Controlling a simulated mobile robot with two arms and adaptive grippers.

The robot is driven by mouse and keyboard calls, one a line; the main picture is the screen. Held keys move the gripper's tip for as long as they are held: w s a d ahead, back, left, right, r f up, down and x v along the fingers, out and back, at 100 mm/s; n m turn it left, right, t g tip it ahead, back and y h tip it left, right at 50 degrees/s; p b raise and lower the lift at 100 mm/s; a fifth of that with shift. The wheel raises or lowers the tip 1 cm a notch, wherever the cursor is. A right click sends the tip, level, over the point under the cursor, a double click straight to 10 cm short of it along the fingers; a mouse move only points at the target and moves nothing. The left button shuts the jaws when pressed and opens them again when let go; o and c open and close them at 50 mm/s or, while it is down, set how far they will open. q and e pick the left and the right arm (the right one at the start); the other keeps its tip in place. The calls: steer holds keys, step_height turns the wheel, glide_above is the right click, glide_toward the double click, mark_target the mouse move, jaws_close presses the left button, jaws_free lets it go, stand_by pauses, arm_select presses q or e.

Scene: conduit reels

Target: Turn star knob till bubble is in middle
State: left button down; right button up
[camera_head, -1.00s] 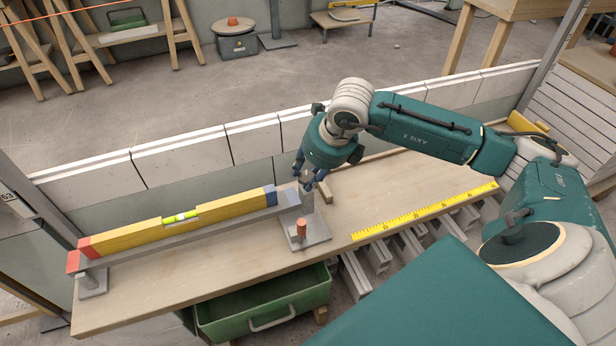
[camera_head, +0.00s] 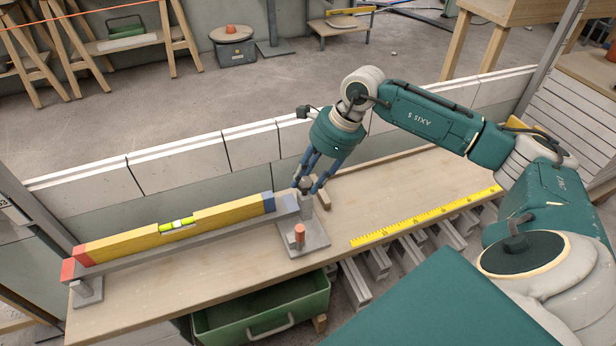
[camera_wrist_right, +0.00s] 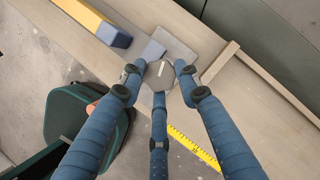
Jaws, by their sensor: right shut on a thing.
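A yellow spirit level (camera_head: 130,240) with red and blue ends lies along a grey bar on the bench. Its green vial (camera_head: 177,223) faces up; the bubble is too small to place surely. The bar's right end meets a grey post on a plate (camera_head: 308,245). The star knob (camera_head: 305,185) tops this post and also shows in the right wrist view (camera_wrist_right: 160,70) as a grey disc with a pale mark. My right gripper (camera_head: 315,183) is shut on the knob from above, its blue fingers (camera_wrist_right: 158,80) around it. My left gripper is not in view.
An orange-topped peg (camera_head: 300,234) stands on the plate close to the post. A yellow ruler (camera_head: 425,215) lies along the bench's front edge. A green bin (camera_head: 265,310) sits below the bench. A low block wall (camera_head: 190,160) runs behind it.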

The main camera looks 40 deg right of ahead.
steer(key=shift+w+d, duration=0.1)
stand_by(0.4)
steer(key=o, duration=1.1)
steer(key=shift+o, duration=0.2)
steer(key=v, duration=1.2)
